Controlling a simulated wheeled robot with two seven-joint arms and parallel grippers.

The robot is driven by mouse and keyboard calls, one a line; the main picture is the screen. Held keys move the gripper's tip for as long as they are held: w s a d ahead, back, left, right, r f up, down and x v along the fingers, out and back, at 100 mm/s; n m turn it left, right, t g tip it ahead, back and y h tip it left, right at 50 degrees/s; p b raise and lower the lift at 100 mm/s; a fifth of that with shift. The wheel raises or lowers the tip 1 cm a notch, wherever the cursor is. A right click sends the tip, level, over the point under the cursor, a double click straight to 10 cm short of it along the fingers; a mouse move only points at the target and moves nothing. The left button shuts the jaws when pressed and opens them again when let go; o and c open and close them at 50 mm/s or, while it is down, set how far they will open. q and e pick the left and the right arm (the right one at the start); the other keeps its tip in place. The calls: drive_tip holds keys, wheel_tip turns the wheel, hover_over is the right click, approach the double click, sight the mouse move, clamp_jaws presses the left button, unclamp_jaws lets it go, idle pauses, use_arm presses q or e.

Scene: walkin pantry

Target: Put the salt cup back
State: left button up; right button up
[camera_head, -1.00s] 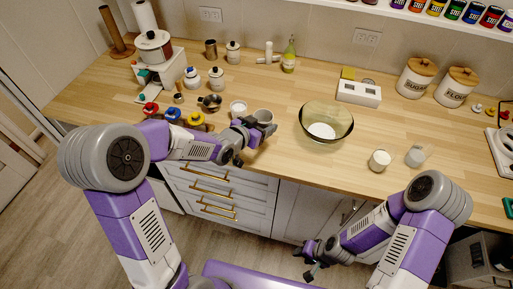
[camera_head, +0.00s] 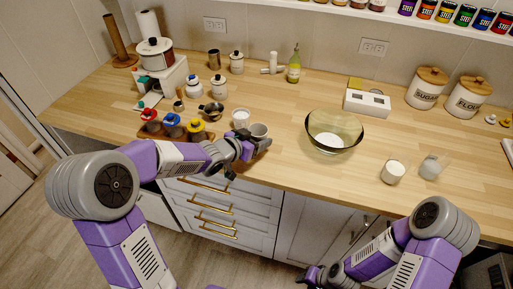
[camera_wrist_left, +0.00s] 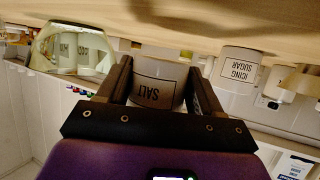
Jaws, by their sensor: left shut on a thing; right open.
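The salt cup (camera_head: 259,130) is a small light cup near the counter's front edge. My left gripper (camera_head: 247,146) is shut on it; in the left wrist view the cup (camera_wrist_left: 158,84), labelled SALT, sits between the two dark fingers. I cannot tell whether its base touches the counter. The white icing sugar cup (camera_head: 241,119) stands just behind and left of it, and its label shows in the left wrist view (camera_wrist_left: 240,72). My right gripper (camera_head: 313,276) is open and low in front of the cabinets, partly cut off by the frame's bottom edge.
A glass bowl (camera_head: 351,133) with white contents stands to the right. A rack (camera_head: 184,139) with red, blue and yellow tops lies left of my left gripper. A white cup (camera_head: 393,173) and a clear cup (camera_head: 430,168) stand further right. Counter between salt cup and bowl is clear.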

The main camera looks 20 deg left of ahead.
use_arm(q)
wheel_tip(320, 180, down, 3)
drive_tip(key=shift+r+b, duration=0.1)
drive_tip(key=shift+b, duration=0.25)
use_arm(e)
drive_tip(key=shift+f, duration=0.7)
use_arm(q)
drive_tip(key=shift+f, duration=0.3)
drive_tip(key=o, duration=1.2)
drive_tip(key=shift+s, duration=0.1)
use_arm(e)
drive_tip(key=shift+f, duration=0.25)
use_arm(q)
drive_tip(key=shift+a, duration=0.1)
